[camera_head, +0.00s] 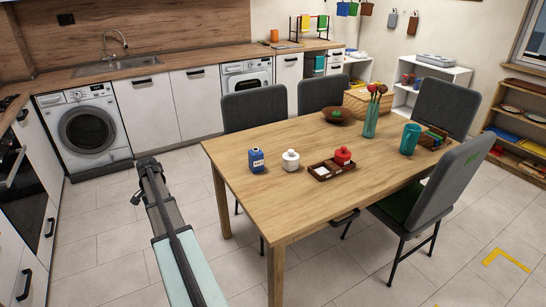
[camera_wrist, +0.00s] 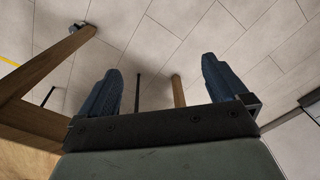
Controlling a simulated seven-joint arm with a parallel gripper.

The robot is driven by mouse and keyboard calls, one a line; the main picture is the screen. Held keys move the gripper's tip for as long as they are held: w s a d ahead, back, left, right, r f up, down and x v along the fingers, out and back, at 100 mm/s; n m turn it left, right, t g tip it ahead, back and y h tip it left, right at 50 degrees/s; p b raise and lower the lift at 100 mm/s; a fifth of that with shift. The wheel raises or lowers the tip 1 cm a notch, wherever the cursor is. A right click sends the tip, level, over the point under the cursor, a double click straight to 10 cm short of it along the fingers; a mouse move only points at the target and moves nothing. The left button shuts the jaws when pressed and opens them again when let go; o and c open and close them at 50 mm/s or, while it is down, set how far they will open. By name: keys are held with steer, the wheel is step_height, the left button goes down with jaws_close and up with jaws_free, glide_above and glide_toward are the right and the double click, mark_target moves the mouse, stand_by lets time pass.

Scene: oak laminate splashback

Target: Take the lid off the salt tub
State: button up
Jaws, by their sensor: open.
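A white lidded tub (camera_head: 290,160) with a small knob stands upright on the wooden table, near its left end. Left of it stands a blue container (camera_head: 257,160) with a pale label that may read salt; the print is too small to be sure. A red lidded tub (camera_head: 343,155) sits in a brown tray to the right. I cannot tell for certain which is the salt tub. Lids appear to be on the white and red tubs. My gripper (camera_wrist: 162,88) is open and empty in the wrist view, pointing at floor and table legs, away from the tubs.
The wooden table (camera_head: 350,207) has a clear front surface. The brown tray (camera_head: 321,173) also holds pale items. Grey chairs surround the table. My arm is left of it, above open floor.

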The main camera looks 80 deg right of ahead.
mark_target(291, 150)
steer(key=s+d+r+m, duration=0.3)
steer(key=s+d, duration=0.1)
steer(key=d, duration=0.4)
steer(key=s+d+r+m, duration=0.25)
steer(key=s+d, duration=0.25)
steer(key=d, duration=0.4)
steer(key=s+d+r+m, duration=0.2)
steer(key=s+d+r, duration=0.1)
steer(key=s+d, duration=0.3)
steer(key=s+d+r+m, duration=0.2)
steer(key=s+d+r, duration=0.2)
steer(key=s+d, duration=0.2)
steer(key=s+d+r+m, duration=0.3)
steer(key=s+d+r, duration=0.1)
steer(key=s+d, duration=0.3)
steer(key=shift+s+r, duration=0.15)
steer(key=shift+s, duration=0.5)
steer(key=s+d+r+m, duration=0.2)
steer(key=s+d+r, duration=0.1)
steer(key=s, duration=0.3)
steer(key=s+d+r+m, duration=0.2)
steer(key=s+d+r, duration=0.1)
steer(key=s, duration=0.4)
step_height(291, 150, down, 9)
steer(key=shift+w+a+r, duration=0.1)
steer(key=shift+w, duration=0.05)
steer(key=shift+s+f, duration=0.2)
steer(key=shift+f, duration=2.5)
steer(key=shift+c, duration=0.4)
